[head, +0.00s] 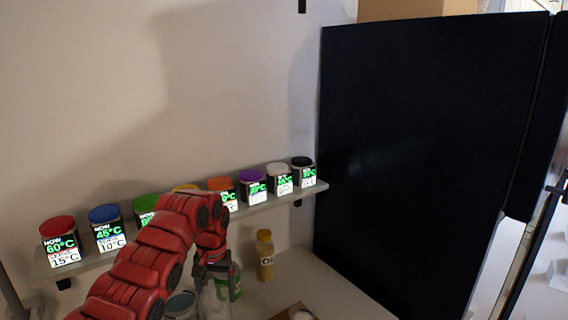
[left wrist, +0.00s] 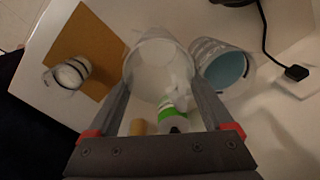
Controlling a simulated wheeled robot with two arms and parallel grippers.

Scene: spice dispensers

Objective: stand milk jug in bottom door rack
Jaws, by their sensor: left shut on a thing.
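The milk jug (left wrist: 158,62) looks like a pale, translucent container between my left fingers in the left wrist view. In the head view only a pale part of it (head: 211,302) shows below my left gripper (head: 212,272), at the bottom edge. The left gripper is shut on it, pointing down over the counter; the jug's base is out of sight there. The black fridge (head: 420,150) stands at the right. Its open door (head: 540,255) shows at the right edge, with pale rack parts; the bottom rack is not clear. My right gripper is not in view.
A green-labelled bottle (head: 234,282) and a teal-topped container (head: 180,304) stand close to the gripper. A yellow bottle (head: 265,255) stands behind. A brown board (head: 291,312) lies in front. A wall shelf (head: 240,210) holds several spice jars.

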